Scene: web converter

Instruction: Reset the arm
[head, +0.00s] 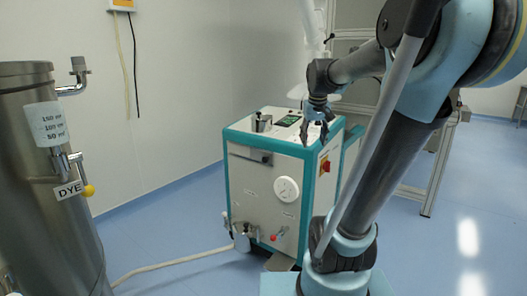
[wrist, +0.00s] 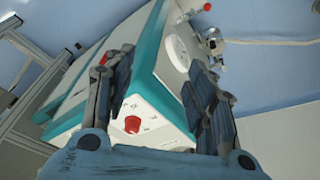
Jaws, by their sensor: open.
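My gripper (head: 316,131) is at the end of my arm in the head view, pointing down near the front top right edge of a white and teal machine cabinet. In the wrist view my gripper (wrist: 165,85) has its two fingers spread apart with nothing between them. I cannot tell how far the fingertips are from the cabinet.
A steel dye tank (head: 40,180) stands at left. A hose (head: 180,261) crosses the floor. A metal frame (head: 433,180) stands at right.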

